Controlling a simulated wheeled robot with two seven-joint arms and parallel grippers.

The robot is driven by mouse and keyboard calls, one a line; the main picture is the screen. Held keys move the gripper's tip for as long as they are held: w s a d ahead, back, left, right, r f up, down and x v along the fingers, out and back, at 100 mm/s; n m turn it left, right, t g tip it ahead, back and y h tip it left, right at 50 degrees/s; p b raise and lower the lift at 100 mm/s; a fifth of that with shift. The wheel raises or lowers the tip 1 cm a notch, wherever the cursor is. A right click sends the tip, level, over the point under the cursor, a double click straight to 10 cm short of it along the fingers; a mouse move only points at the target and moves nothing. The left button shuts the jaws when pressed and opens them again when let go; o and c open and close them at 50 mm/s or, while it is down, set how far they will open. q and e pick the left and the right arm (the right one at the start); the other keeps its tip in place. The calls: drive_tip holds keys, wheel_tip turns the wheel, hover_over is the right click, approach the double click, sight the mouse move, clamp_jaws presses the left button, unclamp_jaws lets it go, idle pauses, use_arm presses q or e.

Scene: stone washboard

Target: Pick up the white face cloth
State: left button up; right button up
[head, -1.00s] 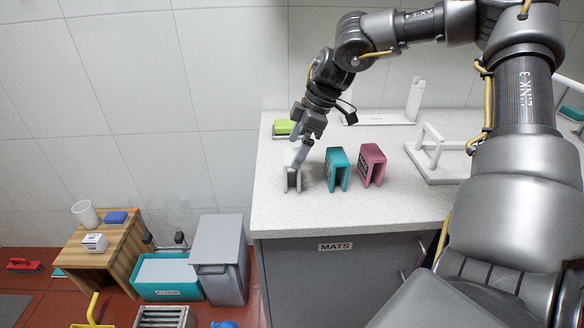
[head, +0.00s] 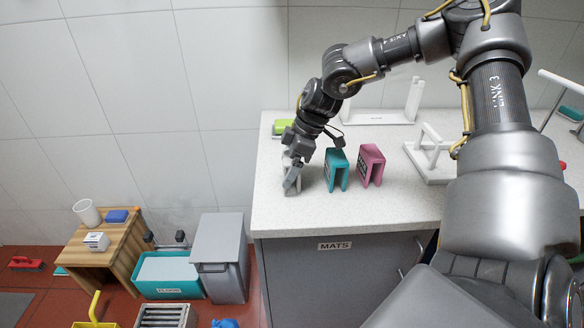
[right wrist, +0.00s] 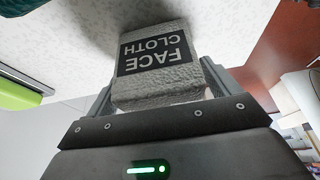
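The white face cloth (head: 289,191) stands folded near the left front of the counter, left of the teal and pink cloths, and is partly hidden by my right gripper (head: 292,178). In the right wrist view the cloth (right wrist: 155,80) shows its black label reading FACE CLOTH, upside down. The fingers of my right gripper (right wrist: 160,88) lie on either side of it, close to its edges. I cannot tell whether they press on it. The cloth appears still on the counter. My left gripper is not in view.
A teal folded cloth (head: 337,170) and a pink one (head: 371,165) stand just right on the counter (head: 350,215). A green block (head: 282,126) lies behind. White racks (head: 430,155) stand farther right. The counter's left and front edges are close.

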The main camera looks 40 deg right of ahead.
drive_tip(key=c, duration=0.7)
drive_tip(key=shift+c, duration=0.4)
drive_tip(key=shift+r, duration=0.4)
wheel_tip(320, 180, up, 2)
drive_tip(key=shift+w+r, duration=0.1)
drive_tip(key=shift+r, duration=0.1)
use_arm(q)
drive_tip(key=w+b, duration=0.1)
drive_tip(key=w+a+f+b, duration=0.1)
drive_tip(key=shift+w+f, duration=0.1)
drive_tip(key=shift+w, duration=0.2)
use_arm(e)
drive_tip(key=s+d+r, duration=0.2)
drive_tip(key=s+r, duration=0.7)
drive_tip(key=s, duration=0.5)
drive_tip(key=shift+d+r, duration=0.4)
